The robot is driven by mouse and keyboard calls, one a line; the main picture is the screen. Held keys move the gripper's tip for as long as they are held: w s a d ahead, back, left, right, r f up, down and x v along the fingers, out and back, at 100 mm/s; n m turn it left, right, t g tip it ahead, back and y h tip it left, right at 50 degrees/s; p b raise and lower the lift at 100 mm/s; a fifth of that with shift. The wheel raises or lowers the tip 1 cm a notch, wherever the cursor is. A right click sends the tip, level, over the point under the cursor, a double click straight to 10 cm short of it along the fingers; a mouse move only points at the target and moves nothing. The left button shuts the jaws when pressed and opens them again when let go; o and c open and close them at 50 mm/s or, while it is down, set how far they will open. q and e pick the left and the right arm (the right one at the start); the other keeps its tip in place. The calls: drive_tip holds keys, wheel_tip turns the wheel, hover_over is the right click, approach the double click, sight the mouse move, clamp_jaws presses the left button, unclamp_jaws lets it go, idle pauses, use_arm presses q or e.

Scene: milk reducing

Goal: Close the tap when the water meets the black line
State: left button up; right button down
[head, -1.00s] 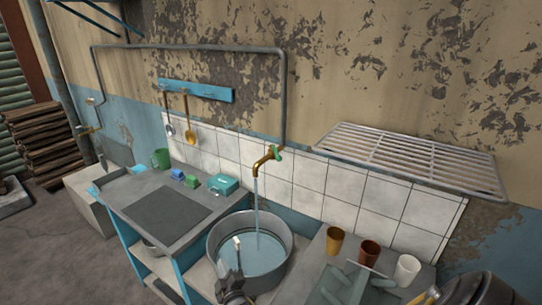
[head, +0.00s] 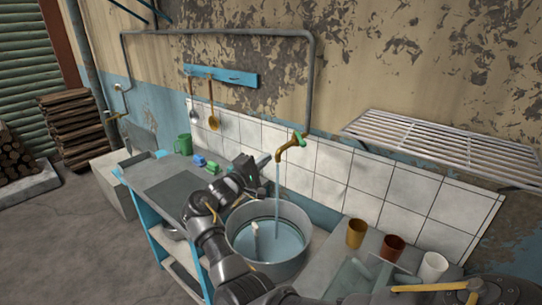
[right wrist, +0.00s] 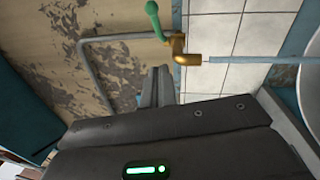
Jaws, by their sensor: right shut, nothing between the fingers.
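The brass tap (head: 290,147) with a green handle (head: 301,138) sticks out from the tiled wall. A thin water stream (head: 277,195) falls from it into the round metal pot (head: 303,250). Blue-grey water (head: 280,242) stands in the pot. A thin dark line seems to run along the inner wall; its gap to the water is too small to judge. My right gripper (head: 268,159) is shut and empty, just left of the tap. In the right wrist view its fingers (right wrist: 157,82) point toward the tap (right wrist: 185,57) and green handle (right wrist: 154,20), apart from both. My left gripper is not in view.
A small white upright piece (head: 255,231) shows in the pot. Orange (head: 356,233), brown (head: 391,248) and white (head: 432,267) cups stand right of it. A wire rack (head: 440,138) juts from the wall. A green mug (head: 183,144) stands at the counter's back left.

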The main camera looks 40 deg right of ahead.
drive_tip(key=s+p+x, duration=0.1)
drive_tip(key=x, duration=0.2)
drive_tip(key=p+x, duration=0.2)
drive_tip(key=x, duration=0.2)
drive_tip(key=s+p+x, duration=0.1)
drive_tip(key=x, duration=0.3)
drive_tip(key=shift+s+d+r+p, duration=0.15)
drive_tip(key=shift+s+d+p, duration=0.15)
drive_tip(key=shift+d+p, duration=0.15)
